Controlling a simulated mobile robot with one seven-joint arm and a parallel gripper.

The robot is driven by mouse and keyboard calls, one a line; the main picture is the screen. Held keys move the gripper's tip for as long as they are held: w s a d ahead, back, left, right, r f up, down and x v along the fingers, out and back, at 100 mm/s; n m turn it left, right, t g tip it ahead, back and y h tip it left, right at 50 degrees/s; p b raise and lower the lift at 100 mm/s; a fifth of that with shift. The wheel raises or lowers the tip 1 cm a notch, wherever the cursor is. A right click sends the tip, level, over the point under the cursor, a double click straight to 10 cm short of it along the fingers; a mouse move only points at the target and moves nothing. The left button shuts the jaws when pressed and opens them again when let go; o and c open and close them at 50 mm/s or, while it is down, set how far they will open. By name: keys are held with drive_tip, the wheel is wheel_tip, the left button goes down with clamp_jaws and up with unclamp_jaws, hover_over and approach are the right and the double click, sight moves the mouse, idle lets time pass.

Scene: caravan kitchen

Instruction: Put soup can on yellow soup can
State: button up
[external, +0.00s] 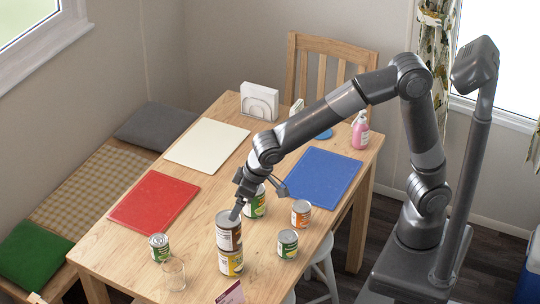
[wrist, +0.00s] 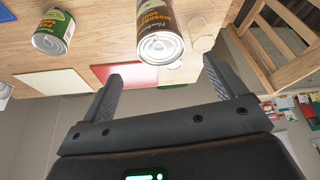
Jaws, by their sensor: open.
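A brown-and-white soup can (external: 229,232) stands upright on a yellow soup can (external: 231,263) near the front of the table, their rims roughly in line. My gripper (external: 237,212) is at the top rim of the brown can. In the wrist view my gripper (wrist: 161,68) is open, with nothing between its fingers. The brown can (wrist: 156,22) shows just past the fingertips, its metal lid facing the camera. The yellow can cannot be made out in the wrist view. Whether a fingertip touches the brown can's rim is unclear.
A green can (external: 255,205) stands behind the stack, an orange can (external: 301,213) and another green can (external: 288,243) to its right. A small can (external: 159,247) and a clear glass (external: 174,274) are to its left. Red (external: 154,202) and blue (external: 323,177) mats lie farther back.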

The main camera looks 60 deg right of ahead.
drive_tip(key=s+d+r+m, duration=0.1)
drive_tip(key=s+d+r, duration=0.25)
drive_tip(key=d, duration=0.65)
drive_tip(key=s+d+r, duration=0.3)
drive_tip(key=d+r, duration=0.2)
drive_tip(key=d, duration=0.4)
drive_tip(key=s+d+m+t+h, duration=0.1)
drive_tip(key=s+d, duration=1.1)
drive_tip(key=s, duration=0.2)
drive_tip(key=shift+s+m, duration=0.3)
drive_tip(key=shift+s, duration=0.1)
drive_tip(key=shift+f, duration=0.1)
drive_tip(key=shift+c, duration=0.9)
